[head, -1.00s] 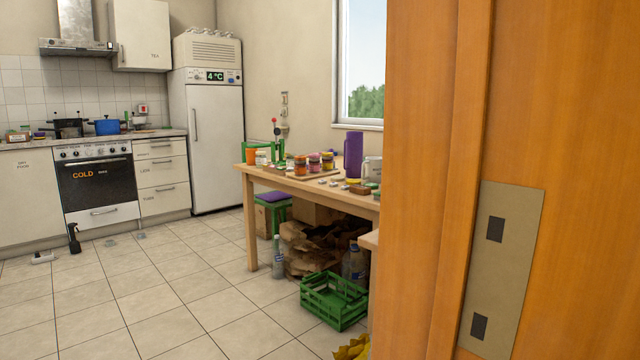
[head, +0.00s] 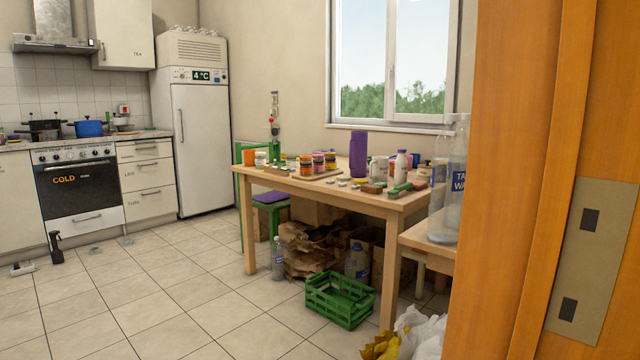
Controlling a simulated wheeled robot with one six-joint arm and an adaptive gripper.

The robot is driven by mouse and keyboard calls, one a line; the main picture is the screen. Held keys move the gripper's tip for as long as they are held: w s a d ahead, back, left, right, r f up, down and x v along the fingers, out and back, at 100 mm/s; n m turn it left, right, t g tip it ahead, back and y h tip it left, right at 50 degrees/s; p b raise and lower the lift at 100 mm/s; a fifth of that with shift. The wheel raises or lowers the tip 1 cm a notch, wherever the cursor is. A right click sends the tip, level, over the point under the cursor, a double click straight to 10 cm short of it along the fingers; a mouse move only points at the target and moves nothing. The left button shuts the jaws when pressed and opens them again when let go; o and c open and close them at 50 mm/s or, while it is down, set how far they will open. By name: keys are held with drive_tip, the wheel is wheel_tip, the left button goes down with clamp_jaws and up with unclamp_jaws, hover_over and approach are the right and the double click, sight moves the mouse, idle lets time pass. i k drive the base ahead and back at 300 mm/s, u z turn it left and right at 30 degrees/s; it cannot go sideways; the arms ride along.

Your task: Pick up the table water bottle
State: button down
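A large clear water bottle (head: 455,200) with a blue label, its lettering cut off but seeming to read "TA... WA...", stands at the right in the head view. A second clear bottle shape (head: 437,197) is just left of it. Both stand on a low wooden table or bench (head: 424,246) and are partly cut off by the door frame. My gripper is not in view.
An orange door frame (head: 506,180) fills the right side. The wooden table (head: 395,207) holds jars and a purple cylinder (head: 358,153). A green crate (head: 318,301), paper bags (head: 303,250) and plastic bags (head: 420,338) lie on the floor. Tiled floor at left is mostly clear.

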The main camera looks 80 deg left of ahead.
sight(451, 147)
drive_tip(key=u, duration=2.2)
drive_tip(key=i, duration=0.5)
drive_tip(key=z, duration=3.8)
drive_tip(key=k, duration=2.2)
drive_tip(key=u, duration=1.15)
